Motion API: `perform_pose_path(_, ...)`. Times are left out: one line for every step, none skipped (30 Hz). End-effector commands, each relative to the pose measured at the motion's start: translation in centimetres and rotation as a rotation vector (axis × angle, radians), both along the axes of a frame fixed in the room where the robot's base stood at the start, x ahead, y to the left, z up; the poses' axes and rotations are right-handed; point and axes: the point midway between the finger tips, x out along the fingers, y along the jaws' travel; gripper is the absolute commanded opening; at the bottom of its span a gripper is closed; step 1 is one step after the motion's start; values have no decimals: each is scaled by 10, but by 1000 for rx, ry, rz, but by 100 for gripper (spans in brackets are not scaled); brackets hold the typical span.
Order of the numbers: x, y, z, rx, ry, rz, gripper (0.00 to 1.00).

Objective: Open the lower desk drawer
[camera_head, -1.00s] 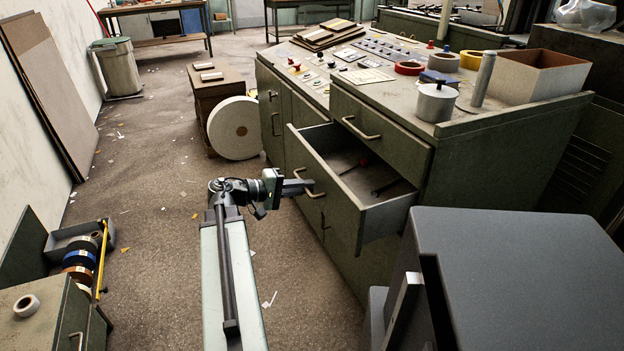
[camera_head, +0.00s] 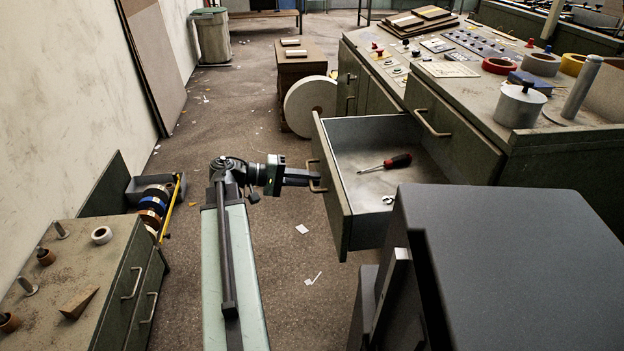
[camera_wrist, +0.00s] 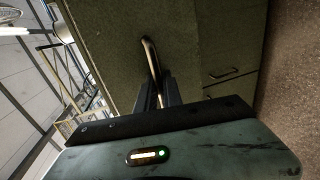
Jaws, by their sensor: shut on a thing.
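The lower desk drawer (camera_head: 345,216) stands pulled out from the green desk, below the upper drawer (camera_head: 440,130), which is shut. A screwdriver with a dark red and black handle (camera_head: 397,162) and a small metal piece (camera_head: 388,199) lie inside it. My gripper (camera_head: 312,179) is shut on the drawer's bar handle (camera_head: 319,176). In the wrist view my gripper (camera_wrist: 160,92) has its dark fingers around the brass-coloured handle (camera_wrist: 151,58), close to the green drawer front (camera_wrist: 115,50). The fingertips are partly hidden at the handle.
A low cabinet (camera_head: 85,265) with tools and a tape roll (camera_head: 102,235) stands at the left. A large white roll (camera_head: 311,106) stands beyond the drawer. The floor between the cabinet and the drawer is mostly clear, with paper scraps (camera_head: 302,229).

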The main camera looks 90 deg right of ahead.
Motion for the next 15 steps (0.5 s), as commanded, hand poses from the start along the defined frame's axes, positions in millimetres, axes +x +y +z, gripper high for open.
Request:
perform_pose_path(-1,-3,0,-2,1,3,0)
perform_pose_path(-2,-3,0,-2,1,2,0)
perform_pose_path(-3,-3,0,-2,1,0,0)
perform_pose_path(-4,-3,1,-2,1,-1,0)
perform_pose_path(-5,-4,1,-2,2,-2,0)
perform_pose_path(-6,-4,1,-3,1,-4,0)
perform_pose_path(-6,-4,1,-2,2,-5,0)
perform_pose_path(-7,-4,1,-2,2,-6,14)
perform_pose_path(-8,-4,1,-2,2,-6,25)
perform_pose_path(-8,-4,1,-2,2,-7,32)
perform_pose_path(-8,-4,1,-2,2,-8,32)
perform_pose_path(-9,-4,1,-2,2,-10,32)
perform_pose_path(-9,-4,1,-2,2,-11,32)
perform_pose_path(-9,-4,1,-2,2,-11,32)
perform_pose_path(-9,-3,1,-2,2,-12,32)
